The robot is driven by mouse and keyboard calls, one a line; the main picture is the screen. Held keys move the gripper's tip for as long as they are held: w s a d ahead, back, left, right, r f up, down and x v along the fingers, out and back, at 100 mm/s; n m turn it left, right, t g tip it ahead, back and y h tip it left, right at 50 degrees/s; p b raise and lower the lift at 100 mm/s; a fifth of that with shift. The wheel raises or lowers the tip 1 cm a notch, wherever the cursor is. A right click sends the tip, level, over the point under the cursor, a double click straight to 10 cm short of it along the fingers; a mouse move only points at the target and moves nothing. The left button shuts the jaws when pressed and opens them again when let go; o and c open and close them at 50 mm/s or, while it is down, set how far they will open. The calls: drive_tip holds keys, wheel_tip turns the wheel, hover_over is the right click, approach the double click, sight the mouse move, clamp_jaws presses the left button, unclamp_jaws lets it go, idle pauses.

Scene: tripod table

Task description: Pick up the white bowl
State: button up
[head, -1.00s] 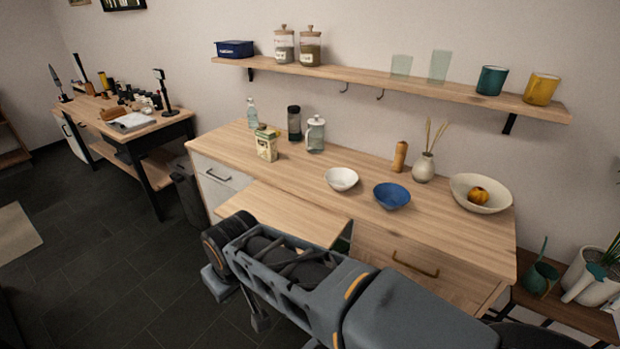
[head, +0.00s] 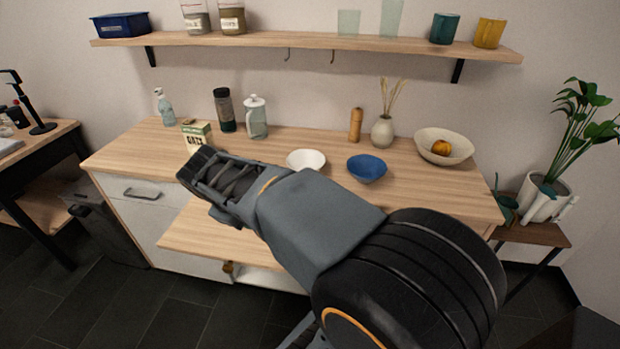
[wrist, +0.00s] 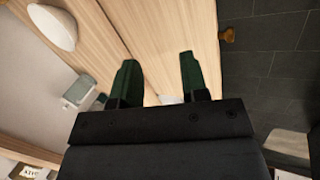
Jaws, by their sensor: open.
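The small white bowl (head: 306,158) stands upright on the wooden countertop (head: 440,187), left of a blue bowl (head: 367,168). My arm partly covers its lower front in the head view.
A pull-out board (head: 195,238) juts out below the countertop. A fruit bowl (head: 432,153) is at the right. A shelf (head: 300,40) hangs above.

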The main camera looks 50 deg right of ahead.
drive_tip(key=w+d+f+n+g+h+b, duration=0.25)
drive_tip(key=w+d+h+b, duration=0.2)
drive_tip(key=d, duration=0.35)
drive_tip(key=w+d+f+n+g+h+b, duration=0.1)
drive_tip(key=w+d+f+n+h+b, duration=0.2)
drive_tip(key=w+d+b, duration=0.4)
drive_tip(key=h, duration=0.2)
approach(318, 169)
drive_tip(key=shift+w+d+f+g+b, duration=0.1)
drive_tip(key=shift+w+d+g+b, duration=0.2)
drive_tip(key=shift+d, duration=0.25)
drive_tip(key=shift+f+b+x, duration=0.15)
drive_tip(key=shift+b+x, duration=0.2)
drive_tip(key=shift+x, duration=0.8)
drive_tip(key=shift+f+b+x, duration=0.15)
drive_tip(key=shift+b+x, duration=0.15)
drive_tip(key=shift+x, duration=1.6)
drive_tip(key=shift+w+r, duration=0.1)
drive_tip(key=shift+w, duration=0.05)
drive_tip(key=shift+c, duration=0.3)
clamp_jaws()
